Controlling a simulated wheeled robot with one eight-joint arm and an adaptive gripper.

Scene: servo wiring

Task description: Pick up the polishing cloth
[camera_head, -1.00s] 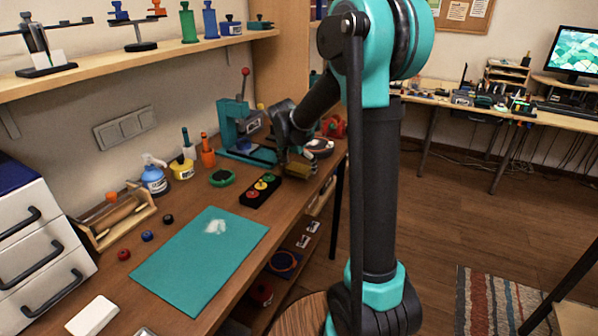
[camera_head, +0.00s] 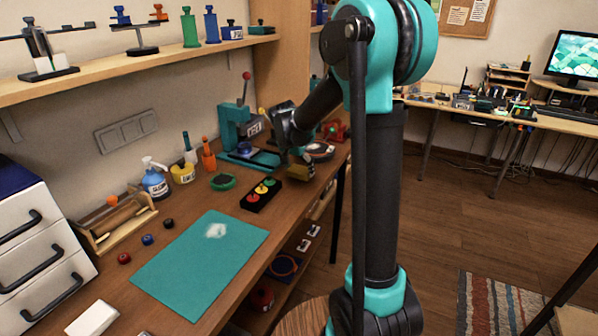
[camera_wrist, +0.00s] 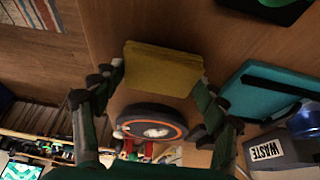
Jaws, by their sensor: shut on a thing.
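The polishing cloth is a folded yellow pad (camera_wrist: 162,70) between the two fingers of my gripper (camera_wrist: 160,80) in the wrist view. In the head view the cloth (camera_head: 301,175) shows as a small dark yellow block under my gripper (camera_head: 298,160), near the right end of the workbench (camera_head: 150,275). My gripper is shut on the cloth, with a finger at each side of it. I cannot tell whether the cloth touches the bench top.
A round dark disc with an orange ring (camera_wrist: 151,128) lies close to the cloth. A teal press (camera_head: 236,130) stands behind, left of my gripper. A black box with coloured buttons (camera_head: 261,194) is to the left. A teal mat (camera_head: 200,265) covers the near bench.

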